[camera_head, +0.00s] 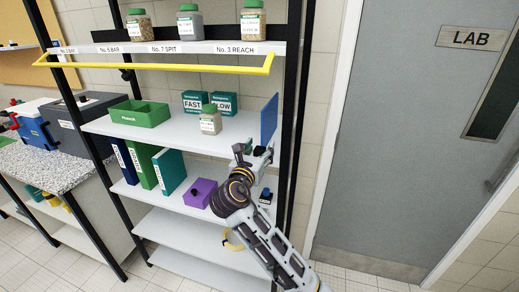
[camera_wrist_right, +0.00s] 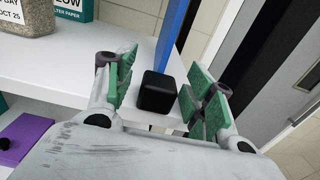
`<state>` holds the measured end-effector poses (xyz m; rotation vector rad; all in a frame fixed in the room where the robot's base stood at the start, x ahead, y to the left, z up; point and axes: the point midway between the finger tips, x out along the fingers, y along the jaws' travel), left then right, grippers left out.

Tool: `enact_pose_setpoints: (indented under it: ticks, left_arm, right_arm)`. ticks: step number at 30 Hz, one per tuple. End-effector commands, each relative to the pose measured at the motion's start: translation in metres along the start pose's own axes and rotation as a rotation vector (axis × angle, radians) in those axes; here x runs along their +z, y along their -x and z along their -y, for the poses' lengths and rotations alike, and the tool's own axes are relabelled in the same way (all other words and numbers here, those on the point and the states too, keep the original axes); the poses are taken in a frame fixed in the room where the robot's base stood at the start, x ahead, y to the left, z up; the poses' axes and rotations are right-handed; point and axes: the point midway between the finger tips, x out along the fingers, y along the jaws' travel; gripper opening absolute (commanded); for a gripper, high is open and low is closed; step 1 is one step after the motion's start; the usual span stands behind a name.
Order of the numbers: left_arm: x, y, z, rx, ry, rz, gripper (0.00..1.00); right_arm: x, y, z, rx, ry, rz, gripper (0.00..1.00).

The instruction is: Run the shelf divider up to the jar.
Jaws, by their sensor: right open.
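The shelf divider, an upright blue panel (camera_head: 269,122), stands at the right end of the middle shelf. Its lower part shows in the wrist view (camera_wrist_right: 174,35), with a black block (camera_wrist_right: 157,92) at its near end. The jar (camera_head: 210,121), clear with a green lid and beige contents, stands on the same shelf to the left, apart from the divider. The jar's lower part shows at the top left of the wrist view (camera_wrist_right: 28,18). My right gripper (camera_head: 255,155) is open at the shelf's front edge, its green-padded fingers on either side of the black block. My left gripper is out of view.
A purple box (camera_head: 200,193) sits on the shelf below. The shelf between jar and divider is clear.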

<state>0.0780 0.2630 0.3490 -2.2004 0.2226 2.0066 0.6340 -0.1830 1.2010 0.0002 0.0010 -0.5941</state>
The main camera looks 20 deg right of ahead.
Motion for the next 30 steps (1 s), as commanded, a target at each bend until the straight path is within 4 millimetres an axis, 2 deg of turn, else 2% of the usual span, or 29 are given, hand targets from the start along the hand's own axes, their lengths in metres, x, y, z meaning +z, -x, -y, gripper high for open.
enact_pose_setpoints:
  ticks: [10,22,30]
  left_arm:
    - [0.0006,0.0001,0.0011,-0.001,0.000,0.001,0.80]
    - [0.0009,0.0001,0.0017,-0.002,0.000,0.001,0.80]
    - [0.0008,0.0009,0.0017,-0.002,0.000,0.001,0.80]
  right_arm:
    - [0.0002,-0.0020,0.0001,0.000,0.000,0.001,0.52]
    - [0.0002,-0.0019,0.0002,0.000,0.000,0.001,0.01]
    - [0.0005,-0.0026,-0.0005,0.000,0.000,0.001,0.00]
